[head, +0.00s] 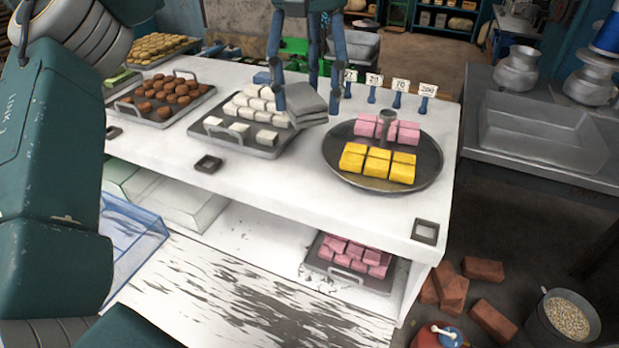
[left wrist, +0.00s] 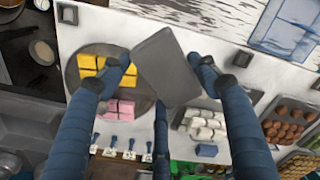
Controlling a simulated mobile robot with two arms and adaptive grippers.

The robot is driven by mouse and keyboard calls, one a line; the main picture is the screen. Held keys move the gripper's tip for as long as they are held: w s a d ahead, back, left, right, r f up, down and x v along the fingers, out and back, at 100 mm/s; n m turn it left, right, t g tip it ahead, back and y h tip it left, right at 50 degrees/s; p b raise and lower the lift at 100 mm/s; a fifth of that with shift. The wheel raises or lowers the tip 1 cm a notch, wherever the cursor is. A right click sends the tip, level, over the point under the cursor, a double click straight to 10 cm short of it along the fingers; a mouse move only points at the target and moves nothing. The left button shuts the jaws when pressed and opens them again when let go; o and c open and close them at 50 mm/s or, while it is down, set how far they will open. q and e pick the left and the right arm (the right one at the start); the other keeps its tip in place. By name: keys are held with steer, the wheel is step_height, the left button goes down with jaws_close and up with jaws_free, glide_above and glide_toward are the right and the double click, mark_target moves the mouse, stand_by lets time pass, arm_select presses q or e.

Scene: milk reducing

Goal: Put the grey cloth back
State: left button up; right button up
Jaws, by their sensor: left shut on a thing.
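The grey cloth (head: 306,104) is a folded, flat grey block. It shows over the white counter (head: 290,185), between the tray of white sweets and the round pan. My left gripper (head: 313,100) reaches down from the top of the head view, with a fingertip on either side of the cloth. In the left wrist view the cloth (left wrist: 168,66) sits tilted between the two blue fingertips of my left gripper (left wrist: 165,68). It appears held above the counter; the exact height is hard to tell. My right gripper is not in view.
A round pan (head: 334,170) of yellow and pink sweets is close on the right. A tray (head: 195,131) of white sweets is close on the left. Price tags (head: 400,86) stand behind. The counter's front strip is mostly clear, with small dark square dishes (head: 425,232).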

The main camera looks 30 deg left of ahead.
arm_select(q)
steer(key=f, duration=0.6)
steer(key=f+b, duration=0.1)
steer(key=f, duration=0.6)
steer(key=shift+a, duration=0.2)
steer(key=shift+f, duration=0.4)
step_height(320, 180, down, 4)
steer(key=shift+r+p, duration=0.25)
steer(key=shift+p, duration=0.15)
steer(key=shift+w+f, duration=0.1)
steer(key=shift+f, duration=0.2)
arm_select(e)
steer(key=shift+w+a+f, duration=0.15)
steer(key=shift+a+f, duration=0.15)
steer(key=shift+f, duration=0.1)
